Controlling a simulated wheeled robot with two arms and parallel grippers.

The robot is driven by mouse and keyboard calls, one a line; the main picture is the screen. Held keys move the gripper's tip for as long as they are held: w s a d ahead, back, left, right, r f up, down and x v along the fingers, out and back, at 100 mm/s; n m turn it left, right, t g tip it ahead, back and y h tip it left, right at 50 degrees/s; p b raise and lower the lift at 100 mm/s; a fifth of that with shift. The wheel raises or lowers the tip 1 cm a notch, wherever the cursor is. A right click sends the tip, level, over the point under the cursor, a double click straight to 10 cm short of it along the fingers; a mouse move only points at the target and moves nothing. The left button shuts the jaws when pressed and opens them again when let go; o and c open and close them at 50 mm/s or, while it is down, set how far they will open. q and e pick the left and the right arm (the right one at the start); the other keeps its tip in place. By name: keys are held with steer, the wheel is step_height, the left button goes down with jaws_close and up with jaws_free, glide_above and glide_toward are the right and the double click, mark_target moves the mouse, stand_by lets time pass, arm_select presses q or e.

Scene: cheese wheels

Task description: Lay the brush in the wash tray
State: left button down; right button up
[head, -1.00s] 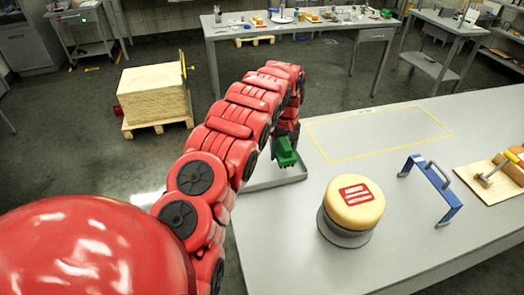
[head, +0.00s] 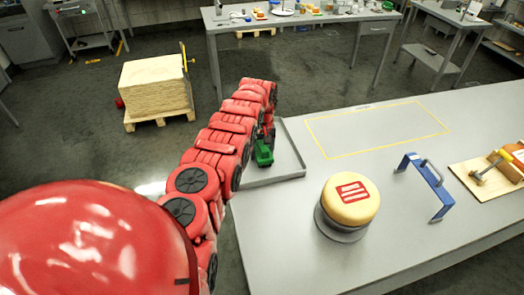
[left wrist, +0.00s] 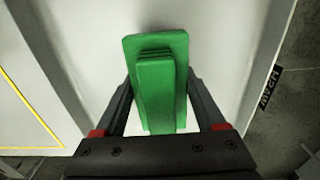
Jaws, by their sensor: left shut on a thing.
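The green brush (head: 264,153) is between the fingers of my left gripper (left wrist: 158,100), which is shut on it. In the left wrist view the brush (left wrist: 158,80) lies lengthwise, with a ridged raised part on a flat green plate. The grey wash tray (head: 291,156) stands at the left edge of the table, partly hidden by my left arm. The brush is over the tray; I cannot tell whether it touches the floor. The tray's wall (left wrist: 268,32) also shows in the left wrist view. My right gripper is not in view.
A cheese wheel (head: 350,198) with a red mark sits on a round grey stand (head: 340,231). A yellow-outlined area (head: 375,128) of the table (head: 400,250) is bare.

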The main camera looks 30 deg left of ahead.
arm_select(q)
steer(key=shift+c, duration=2.1)
jaws_free()
steer(key=shift+f, duration=0.1)
steer(key=o, duration=0.4)
steer(key=shift+r, duration=0.25)
step_height(320, 180, up, 11)
steer(key=shift+w+d+f+b, duration=0.1)
steer(key=shift+b, duration=1.15)
steer(key=shift+r, duration=0.55)
